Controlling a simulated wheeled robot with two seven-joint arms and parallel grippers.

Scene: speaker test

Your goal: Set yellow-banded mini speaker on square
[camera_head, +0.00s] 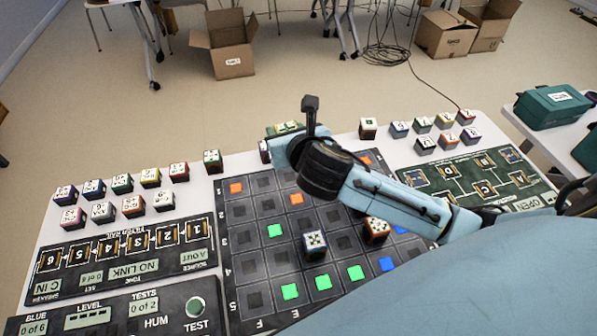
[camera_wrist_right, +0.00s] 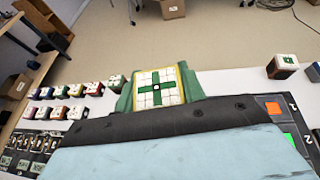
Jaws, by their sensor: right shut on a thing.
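My right gripper (camera_head: 285,132) reaches in from the right, over the far edge of the grid board. It is shut on a mini speaker with yellow edges and a green cross on its white top (camera_wrist_right: 157,87). The speaker sits between the green fingers in the right wrist view; its lower part is hidden. In the head view only a green and yellow sliver of it (camera_head: 289,126) shows past the wrist. The grid board (camera_head: 243,238) has dark squares, some lit orange, green or blue. My forearm hides part of it. My left gripper is not in view.
Two speakers stand on the board: a dark one (camera_head: 315,243) and a brown-orange one (camera_head: 376,230). Other speakers stand in groups at left (camera_head: 131,206) and right (camera_head: 425,145). A green-edged one (camera_head: 212,161) stands beyond the board. Panels (camera_head: 127,254) flank the board.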

